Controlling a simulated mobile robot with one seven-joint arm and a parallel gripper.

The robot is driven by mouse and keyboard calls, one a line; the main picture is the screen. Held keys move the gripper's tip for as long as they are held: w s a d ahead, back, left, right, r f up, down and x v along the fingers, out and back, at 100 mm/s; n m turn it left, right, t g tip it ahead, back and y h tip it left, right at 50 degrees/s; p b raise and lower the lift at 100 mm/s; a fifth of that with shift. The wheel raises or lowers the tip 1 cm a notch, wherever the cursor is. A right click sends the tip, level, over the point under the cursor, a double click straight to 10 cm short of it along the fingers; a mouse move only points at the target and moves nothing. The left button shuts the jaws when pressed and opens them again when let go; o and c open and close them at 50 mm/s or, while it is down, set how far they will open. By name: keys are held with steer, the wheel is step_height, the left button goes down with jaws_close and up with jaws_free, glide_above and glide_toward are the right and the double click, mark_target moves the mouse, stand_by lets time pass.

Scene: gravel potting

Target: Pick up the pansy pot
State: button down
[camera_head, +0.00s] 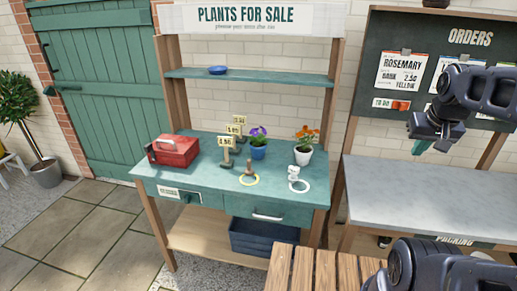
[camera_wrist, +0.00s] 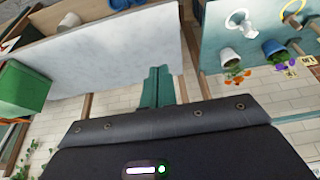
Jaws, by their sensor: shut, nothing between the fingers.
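The pansy pot (camera_head: 258,152) is a blue pot with purple flowers. It stands upright on the teal bench top, towards its right half. It also shows at the upper right of the wrist view (camera_wrist: 275,48), where the picture is turned about. My gripper (camera_head: 421,146) is raised over the grey packing table, well to the right of the pot and apart from it. Its green fingers (camera_wrist: 157,84) are together and empty. A white pot with orange flowers (camera_head: 303,157) stands just right of the pansy pot.
The teal bench (camera_head: 205,190) also holds a red box (camera_head: 175,151), price signs (camera_head: 226,152), and small items by yellow and white rings. A shelf (camera_head: 260,79) with a blue dish (camera_head: 217,70) runs above. The packing table (camera_head: 430,190) looks mostly clear. A slatted table (camera_head: 318,272) stands in front.

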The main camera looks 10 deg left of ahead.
stand_by(0.4)
jaws_free()
steer(key=w+a+r+n+g+h, duration=0.1)
steer(key=w+a+r+n, duration=0.1)
steer(key=w+a+n, duration=0.6)
steer(key=w+a+r+n+g, duration=0.15)
steer(key=w+a, duration=0.25)
steer(key=w, duration=0.8)
steer(key=n+t+h, duration=0.1)
steer(key=n+h, duration=0.1)
steer(key=n, duration=1.6)
glide_above(258, 144)
steer(key=s+a, duration=0.1)
steer(key=a, duration=0.2)
steer(key=shift+m, duration=0.25)
steer(key=f, duration=2.2)
steer(key=shift+s+a+f, duration=0.1)
steer(key=shift+a+f, duration=0.05)
steer(key=shift+a, duration=0.05)
steer(key=shift+f, duration=0.15)
steer(key=shift+x, duration=5.3)
